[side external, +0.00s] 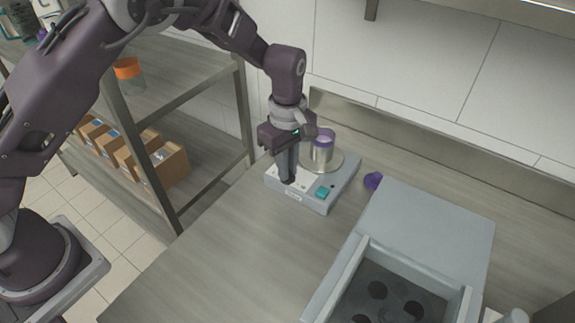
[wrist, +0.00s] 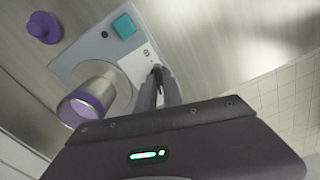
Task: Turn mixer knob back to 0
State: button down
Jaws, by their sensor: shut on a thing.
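The mixer (side external: 313,203) is a pale grey box on the counter with a teal square button (side external: 322,192) and a round metal plate. A metal cup with a purple rim (side external: 322,152) stands upright on the plate. My gripper (side external: 289,180) points down over the left front part of the mixer, its fingers shut at the knob. The fingers hide most of the knob, so its setting cannot be read. In the wrist view my gripper (wrist: 160,72) reaches the mixer face, with the cup (wrist: 92,98) to its left and the teal button (wrist: 124,26) above.
A purple lid or cap (side external: 373,181) lies on the counter right of the mixer. A grey box with dark round openings (side external: 390,285) stands at the front right. A shelf with cardboard boxes (side external: 165,165) is at the left. The counter in front is clear.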

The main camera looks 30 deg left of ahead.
jog(key=shift+w+r+n, duration=0.1)
jog(key=shift+n, duration=1.5)
jog(key=c, duration=1.5)
grip_release()
notch_tip(320, 180, up, 7)
